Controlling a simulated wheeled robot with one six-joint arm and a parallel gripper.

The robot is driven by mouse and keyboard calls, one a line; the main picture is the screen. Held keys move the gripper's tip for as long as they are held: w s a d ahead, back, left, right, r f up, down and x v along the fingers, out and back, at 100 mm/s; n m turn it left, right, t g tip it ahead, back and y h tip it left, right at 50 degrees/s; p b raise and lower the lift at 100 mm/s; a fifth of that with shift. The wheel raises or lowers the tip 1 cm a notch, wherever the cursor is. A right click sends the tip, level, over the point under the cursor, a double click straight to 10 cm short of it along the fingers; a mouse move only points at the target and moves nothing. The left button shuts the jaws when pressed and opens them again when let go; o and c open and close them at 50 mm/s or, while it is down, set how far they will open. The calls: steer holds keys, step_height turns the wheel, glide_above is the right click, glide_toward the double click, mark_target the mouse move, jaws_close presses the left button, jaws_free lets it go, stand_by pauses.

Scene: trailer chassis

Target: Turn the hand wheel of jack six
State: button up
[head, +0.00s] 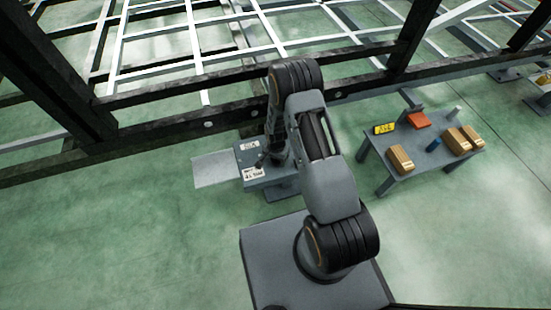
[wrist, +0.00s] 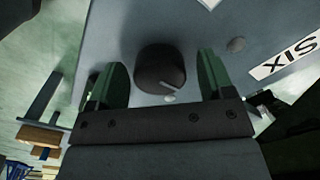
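The jack (head: 252,178) is a grey box with white labels, standing at the frame beam in the head view. In the wrist view its grey face (wrist: 215,25) carries a white label (wrist: 287,55) reading "SIX", seen upside down. A round black knob with a pale line on it, apparently the hand wheel (wrist: 160,66), stands out from this face. My gripper (wrist: 162,75) is open, with one green finger on each side of the knob. A narrow gap shows on both sides. In the head view my arm hides the knob and most of my gripper.
Dark beams (head: 175,95) of the chassis cross behind the jack. A grey plate (head: 215,169) is left of the jack. A grey table (head: 420,171) at the right holds wooden blocks (head: 401,159), a red item (head: 418,120) and a yellow sign (head: 384,128). The green floor at the left is clear.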

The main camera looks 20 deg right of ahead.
steer(key=c, duration=0.9)
steer(key=m, duration=0.4)
steer(key=shift+m, duration=0.4)
steer(key=m, duration=0.4)
steer(key=shift+m, duration=0.3)
steer(key=m, duration=0.4)
steer(key=shift+m, duration=2.1)
